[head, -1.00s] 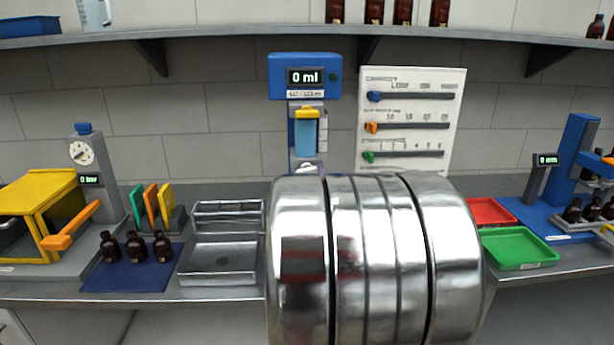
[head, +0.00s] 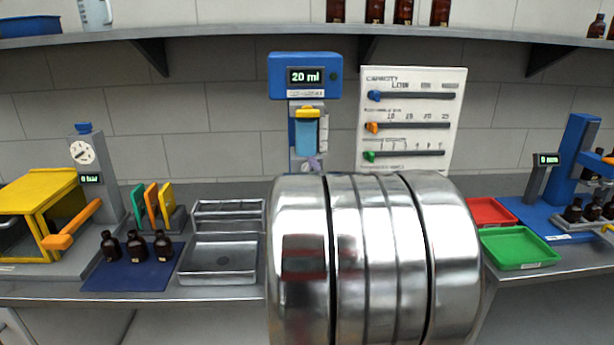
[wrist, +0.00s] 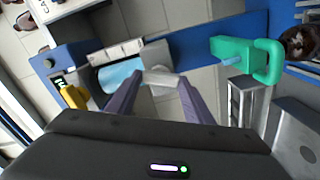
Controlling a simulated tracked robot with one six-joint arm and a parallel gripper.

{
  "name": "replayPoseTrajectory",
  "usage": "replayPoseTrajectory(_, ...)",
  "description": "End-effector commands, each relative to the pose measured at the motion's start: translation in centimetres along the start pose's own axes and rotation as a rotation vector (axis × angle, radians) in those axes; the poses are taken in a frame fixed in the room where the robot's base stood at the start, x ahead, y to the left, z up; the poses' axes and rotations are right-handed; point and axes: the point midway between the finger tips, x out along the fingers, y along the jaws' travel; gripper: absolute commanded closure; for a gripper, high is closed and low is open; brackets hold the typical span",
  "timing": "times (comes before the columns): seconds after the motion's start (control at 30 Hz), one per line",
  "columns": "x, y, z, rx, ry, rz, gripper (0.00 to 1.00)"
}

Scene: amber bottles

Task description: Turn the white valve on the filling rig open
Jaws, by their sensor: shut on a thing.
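The filling rig (head: 304,75) stands at the back of the bench, with a blue head, a yellow-capped light-blue tank (head: 307,135) and a display reading 20 ml. In the wrist view the white valve (wrist: 162,78) sits beside the tank (wrist: 118,75), between the purple fingers of my gripper (wrist: 158,88). The gripper is shut on the valve. In the head view my arm's shiny links hide the valve and most of the gripper; a bit of purple finger shows just below the tank.
A green hooked handle (wrist: 245,57) and a brown bottle (wrist: 300,42) are close by in the wrist view. Left are a metal tray (head: 220,258) and brown bottles on a blue mat (head: 125,278). A green tray (head: 518,248) lies right. A slider panel (head: 411,112) stands behind.

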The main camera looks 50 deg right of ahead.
Motion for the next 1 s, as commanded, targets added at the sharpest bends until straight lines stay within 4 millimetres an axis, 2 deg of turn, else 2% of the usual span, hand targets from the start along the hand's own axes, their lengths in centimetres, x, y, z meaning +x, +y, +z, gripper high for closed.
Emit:
replayPoseTrajectory(0.2, 0.08, -0.02, -0.11, -0.166, 0.002, 0.002, 0.76)
replayPoseTrajectory(0.4, 0.08, -0.08, -0.12, -0.261, 0.003, 0.001, 0.76)
replayPoseTrajectory(0.97, 0.07, -0.2, -0.15, -0.306, 0.003, -0.001, 0.76)
replayPoseTrajectory(1.0, 0.07, -0.2, -0.15, -0.306, 0.003, -0.001, 0.52)
